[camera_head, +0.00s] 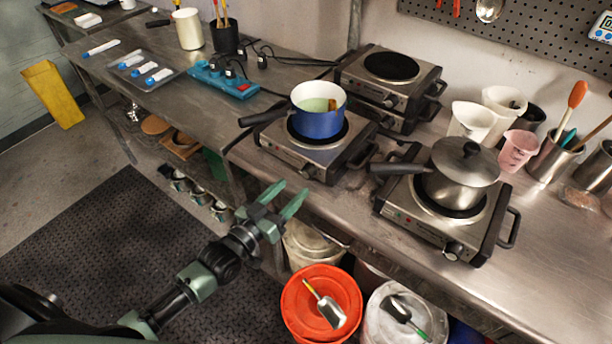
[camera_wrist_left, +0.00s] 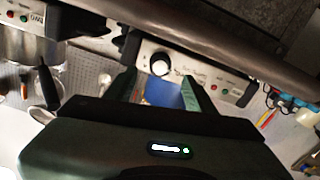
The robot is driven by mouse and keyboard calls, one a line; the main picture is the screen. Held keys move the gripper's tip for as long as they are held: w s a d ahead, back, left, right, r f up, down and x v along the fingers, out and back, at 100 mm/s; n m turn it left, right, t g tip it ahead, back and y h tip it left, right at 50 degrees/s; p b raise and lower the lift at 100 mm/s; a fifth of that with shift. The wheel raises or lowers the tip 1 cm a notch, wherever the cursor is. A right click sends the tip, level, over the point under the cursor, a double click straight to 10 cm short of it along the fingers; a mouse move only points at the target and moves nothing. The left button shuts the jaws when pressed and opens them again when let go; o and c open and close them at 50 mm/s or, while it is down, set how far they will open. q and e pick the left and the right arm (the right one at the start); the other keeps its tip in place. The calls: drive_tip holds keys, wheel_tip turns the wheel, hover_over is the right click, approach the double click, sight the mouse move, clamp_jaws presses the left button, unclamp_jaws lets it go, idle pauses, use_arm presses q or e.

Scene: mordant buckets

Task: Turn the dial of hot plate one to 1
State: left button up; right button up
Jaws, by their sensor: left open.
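A steel hot plate (camera_head: 290,152) carries a blue saucepan (camera_head: 319,122), and its dial (camera_head: 309,170) is on the front panel. In the left wrist view this dial (camera_wrist_left: 160,64) shows as a pale round knob just beyond my fingers, with the blue pan (camera_wrist_left: 164,93) behind. A second hot plate (camera_head: 405,215) holds a lidded steel pot (camera_head: 458,185); its dial (camera_head: 453,250) faces front. I cannot tell which plate is number one or read the dial settings. My left gripper (camera_head: 294,188) is open and empty in front of the blue pan's plate, apart from the dial. My right gripper is not in view.
Stacked hot plates (camera_head: 420,88) stand behind. Pan handles (camera_head: 262,118) and (camera_head: 398,168) stick out left. The bench's front edge (camera_head: 350,228) runs below the plates. A red bucket (camera_head: 291,309) and a white bucket (camera_head: 373,322) stand below it. The dark floor mat is clear.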

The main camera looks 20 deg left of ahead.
sight(305, 176)
use_arm(q)
drive_tip(key=x, duration=0.5)
drive_tip(key=shift+w+d+p, duration=0.15)
drive_tip(key=shift+w+p, duration=0.1)
drive_tip(key=shift+p, duration=0.1)
clamp_jaws()
